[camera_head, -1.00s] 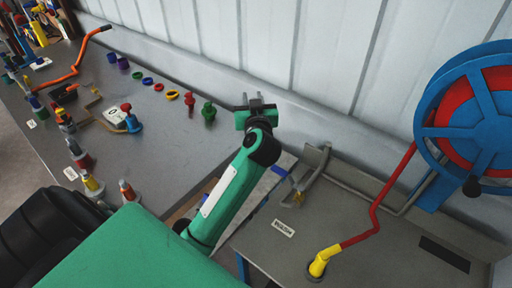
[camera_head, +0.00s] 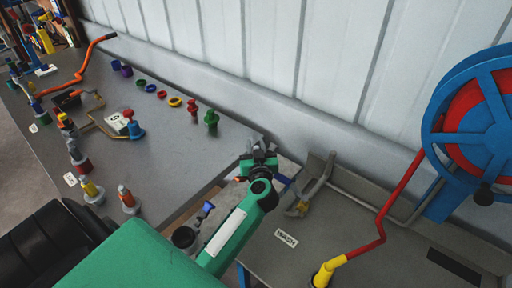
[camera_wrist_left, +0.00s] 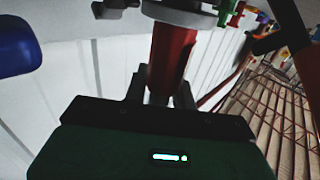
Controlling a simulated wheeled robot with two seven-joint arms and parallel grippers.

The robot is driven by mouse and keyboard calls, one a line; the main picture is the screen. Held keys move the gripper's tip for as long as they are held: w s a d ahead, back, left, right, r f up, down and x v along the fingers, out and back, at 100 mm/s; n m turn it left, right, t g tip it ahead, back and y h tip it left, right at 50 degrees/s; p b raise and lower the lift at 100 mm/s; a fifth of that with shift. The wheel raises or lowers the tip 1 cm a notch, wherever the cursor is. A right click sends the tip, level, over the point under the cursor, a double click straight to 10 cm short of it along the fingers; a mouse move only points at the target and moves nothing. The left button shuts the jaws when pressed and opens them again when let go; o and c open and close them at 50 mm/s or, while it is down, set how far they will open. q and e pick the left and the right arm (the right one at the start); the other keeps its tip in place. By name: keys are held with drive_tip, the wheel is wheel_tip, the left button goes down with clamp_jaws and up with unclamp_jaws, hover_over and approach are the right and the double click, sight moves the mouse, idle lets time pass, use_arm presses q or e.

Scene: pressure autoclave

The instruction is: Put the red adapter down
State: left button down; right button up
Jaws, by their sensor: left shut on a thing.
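My left gripper (camera_head: 259,150) is in the middle of the head view, above the gap between the long grey table and the wash stand. In the left wrist view, its two fingers (camera_wrist_left: 160,92) are shut on the red adapter (camera_wrist_left: 172,55), a red cylinder with a grey flange at its far end. In the head view the held adapter is mostly hidden by the gripper and cannot be made out clearly. My right gripper is not in view.
A small red piece (camera_head: 193,106) and a green piece (camera_head: 211,120) stand on the grey table (camera_head: 170,150), with coloured rings (camera_head: 162,95) beside them. The wash stand (camera_head: 350,225) holds a yellow-ended red hose (camera_head: 384,215). A blue reel (camera_head: 440,135) hangs at right.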

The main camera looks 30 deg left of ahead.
use_arm(q)
drive_tip(key=shift+f, duration=0.1)
drive_tip(key=c, duration=1.1)
unclamp_jaws()
drive_tip(key=shift+f, duration=0.1)
drive_tip(key=shift+c, duration=0.2)
drive_tip(key=shift+r, duration=0.3)
drive_tip(key=b+v, duration=0.1)
drive_tip(key=v, duration=1.1)
drive_tip(key=shift+d, duration=0.1)
